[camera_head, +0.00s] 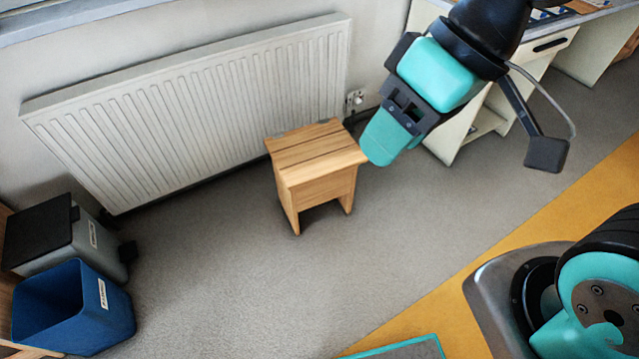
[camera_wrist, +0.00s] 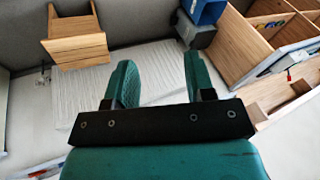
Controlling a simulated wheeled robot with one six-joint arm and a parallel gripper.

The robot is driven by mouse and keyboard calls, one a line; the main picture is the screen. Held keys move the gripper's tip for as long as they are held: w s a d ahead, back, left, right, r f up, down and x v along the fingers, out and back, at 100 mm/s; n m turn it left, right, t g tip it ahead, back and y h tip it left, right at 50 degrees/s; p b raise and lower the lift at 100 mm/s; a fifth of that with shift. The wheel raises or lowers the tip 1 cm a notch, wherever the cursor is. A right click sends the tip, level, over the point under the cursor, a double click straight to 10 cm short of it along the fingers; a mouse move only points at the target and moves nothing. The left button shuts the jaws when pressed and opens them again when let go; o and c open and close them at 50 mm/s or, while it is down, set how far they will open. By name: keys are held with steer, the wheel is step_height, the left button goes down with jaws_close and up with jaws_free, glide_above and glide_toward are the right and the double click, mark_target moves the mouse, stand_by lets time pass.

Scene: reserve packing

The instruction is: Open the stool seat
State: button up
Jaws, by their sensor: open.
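The wooden stool (camera_head: 318,170) stands on the grey floor in front of the radiator in the head view. Its slatted seat (camera_head: 312,148) lies flat and closed on top, with small grey hinge-like plates on the edge towards the radiator. In the wrist view the stool (camera_wrist: 79,45) appears at the upper left, outside the fingers. My gripper (camera_head: 378,150) is to the right of the stool in the head view, its fingertip overlapping the seat's right corner in the picture; I cannot tell whether they touch. In the wrist view my gripper (camera_wrist: 158,75) is open and empty between its two green fingers.
A white radiator (camera_head: 200,105) runs along the wall behind the stool. A grey bin with a black lid (camera_head: 42,235) and a blue bin (camera_head: 75,310) stand at the left. A white desk (camera_head: 475,125) is behind my arm. The floor left of the stool is clear.

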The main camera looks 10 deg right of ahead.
steer(key=w+a+f+m+t+y+b, duration=0.1)
steer(key=w+a+f+m+y+b, duration=0.1)
steer(key=w+f+b, duration=0.55)
steer(key=w+a+f+m+t+y+b, duration=0.1)
steer(key=w+a+f+t+y+b, duration=0.1)
steer(key=f+b, duration=0.95)
steer(key=m+t+h+b, duration=0.5)
steer(key=m+t+b, duration=1.15)
steer(key=b, duration=2.55)
glide_toward(327, 176)
steer(key=w+p, duration=0.2)
steer(key=w+a+r+m+g+p, duration=0.1)
steer(key=w+p, duration=0.1)
steer(key=w, duration=0.1)
steer(key=w+r+m+g+p, duration=0.1)
steer(key=w+p, duration=0.1)
steer(key=w, duration=0.1)
steer(key=shift+w+a+m+g+p, duration=0.15)
steer(key=shift+a+m+g+p, duration=0.15)
steer(key=shift+p, duration=0.1)
steer(key=shift+w+a+r, duration=0.15)
steer(key=shift+w+r, duration=0.05)
steer(key=shift+w, duration=0.5)
